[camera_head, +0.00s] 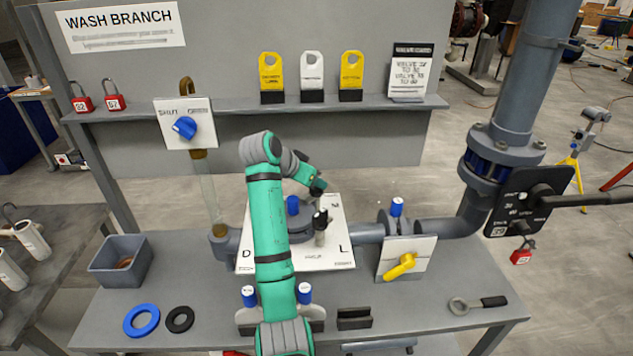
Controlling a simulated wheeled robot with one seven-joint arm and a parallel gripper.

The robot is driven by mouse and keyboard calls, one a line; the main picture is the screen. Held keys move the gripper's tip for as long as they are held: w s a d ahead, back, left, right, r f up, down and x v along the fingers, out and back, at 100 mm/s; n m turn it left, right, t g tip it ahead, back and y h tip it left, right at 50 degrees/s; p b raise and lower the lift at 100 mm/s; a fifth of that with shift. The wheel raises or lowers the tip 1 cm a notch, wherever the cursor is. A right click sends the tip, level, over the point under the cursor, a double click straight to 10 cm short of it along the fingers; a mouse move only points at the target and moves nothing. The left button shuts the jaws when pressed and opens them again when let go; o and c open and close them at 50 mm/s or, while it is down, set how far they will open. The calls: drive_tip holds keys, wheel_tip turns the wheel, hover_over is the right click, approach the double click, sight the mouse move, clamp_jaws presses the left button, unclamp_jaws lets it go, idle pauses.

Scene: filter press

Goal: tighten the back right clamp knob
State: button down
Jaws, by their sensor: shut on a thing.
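The round grey filter housing (300,234) stands on a white lettered board in the middle of the bench, partly hidden by my green arm. One blue clamp knob (292,205) shows at its back, left of my gripper. My gripper (320,234) reaches down at the right side of the housing, its dark fingers pointing downward. It is shut on the back right clamp knob, which the fingers mostly hide. The front of the housing is behind my arm, so any knobs there are hidden.
A pipe runs right to a valve plate with a yellow handle (402,266). A grey bin (121,261), blue ring (142,320) and black ring (180,319) lie left. Two blue-topped pieces stand beside my arm at the front. A wrench-like tool (478,304) lies right.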

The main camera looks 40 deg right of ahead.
drive_tip(key=shift+d+r, duration=0.1)
drive_tip(key=shift+d, duration=0.05)
idle(0.3)
drive_tip(key=c, duration=1.8)
unclamp_jaws()
drive_tip(key=shift+c, duration=0.2)
drive_tip(key=shift+o, duration=0.6)
drive_tip(key=shift+s+d, duration=0.1)
drive_tip(key=v, duration=1)
drive_tip(key=shift+a+r, duration=0.25)
drive_tip(key=shift+a, duration=0.15)
